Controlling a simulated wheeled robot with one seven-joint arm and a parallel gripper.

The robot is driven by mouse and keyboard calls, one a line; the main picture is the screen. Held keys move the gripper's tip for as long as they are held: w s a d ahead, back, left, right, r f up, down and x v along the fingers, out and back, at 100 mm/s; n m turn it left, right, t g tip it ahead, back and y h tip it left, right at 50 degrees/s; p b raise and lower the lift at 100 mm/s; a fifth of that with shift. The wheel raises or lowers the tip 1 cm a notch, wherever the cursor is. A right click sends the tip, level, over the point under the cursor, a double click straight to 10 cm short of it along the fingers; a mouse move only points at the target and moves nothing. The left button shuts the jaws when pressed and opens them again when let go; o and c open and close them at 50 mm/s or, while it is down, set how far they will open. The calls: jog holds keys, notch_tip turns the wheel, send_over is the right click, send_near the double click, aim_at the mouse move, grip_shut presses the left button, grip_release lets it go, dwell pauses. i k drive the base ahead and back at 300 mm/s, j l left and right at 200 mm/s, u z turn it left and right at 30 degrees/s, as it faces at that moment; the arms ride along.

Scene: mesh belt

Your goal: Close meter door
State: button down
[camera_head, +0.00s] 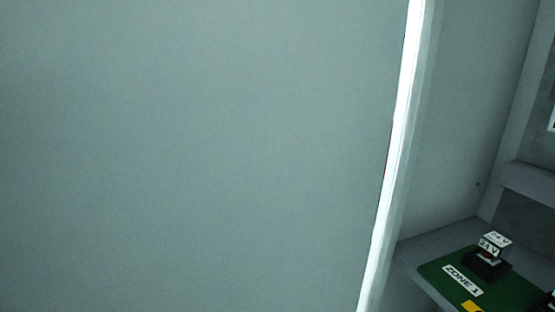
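A large flat grey-green panel (200,150) fills the left and middle of the head view, very close. It looks like the meter door, but its hinges and handle do not show. Its right edge (396,150) is a bright white strip that slants from the top down to the left. To the right of the edge, the inside of a grey box or cabinet (470,110) shows, so it is not covered on that side. My gripper is not in view.
Inside at the lower right, a green board (435,273) with a "ZONE 1" label (463,280) lies on a grey shelf. A dark block with a white 24 V tag (495,243) stands on it. A grey ledge (530,185) is at the right edge.

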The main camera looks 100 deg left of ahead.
aim_at(156, 155)
jog(key=k, duration=2)
jog(key=k+u, duration=0.15)
jog(key=u, duration=0.2)
jog(key=k+u, duration=0.1)
jog(key=u, duration=0.25)
jog(key=k+j+u, duration=0.15)
jog(key=u, duration=0.2)
jog(key=i+j, duration=0.1)
jog(key=j, duration=0.55)
jog(key=i+j, duration=0.1)
jog(key=j, duration=0.6)
